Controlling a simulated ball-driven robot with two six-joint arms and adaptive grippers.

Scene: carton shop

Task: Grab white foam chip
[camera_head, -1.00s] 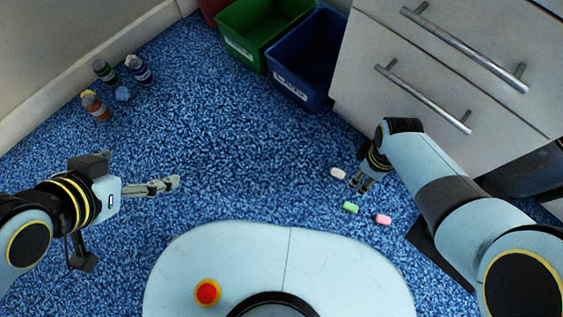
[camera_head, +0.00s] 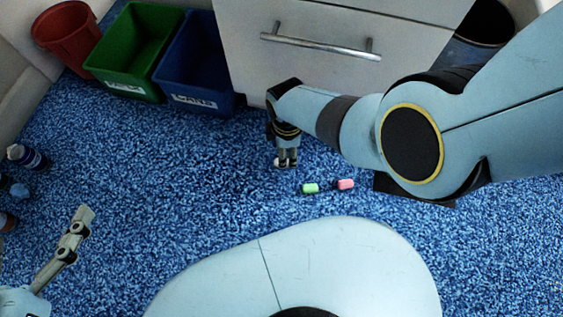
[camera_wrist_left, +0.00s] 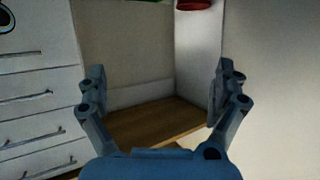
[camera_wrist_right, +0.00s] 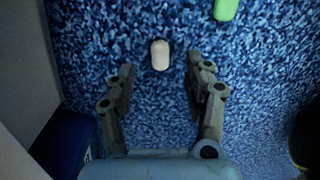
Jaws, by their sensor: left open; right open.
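The white foam chip (camera_wrist_right: 160,54) lies on the blue speckled carpet. In the right wrist view it is just ahead of the fingertips, near the middle of the gap. In the head view my right gripper (camera_head: 287,162) points down over it, and only a pale edge of the chip (camera_head: 279,163) shows by the fingers. My right gripper is open and empty. My left gripper (camera_head: 78,222) is open and empty at the lower left of the head view, far from the chip.
A green chip (camera_head: 310,188) and a pink chip (camera_head: 346,184) lie to the right of the white one. Red (camera_head: 68,38), green (camera_head: 108,78) and blue (camera_head: 172,92) bins stand at the back left, beside a drawer cabinet (camera_head: 240,45). Bottles (camera_head: 30,157) stand at the left edge.

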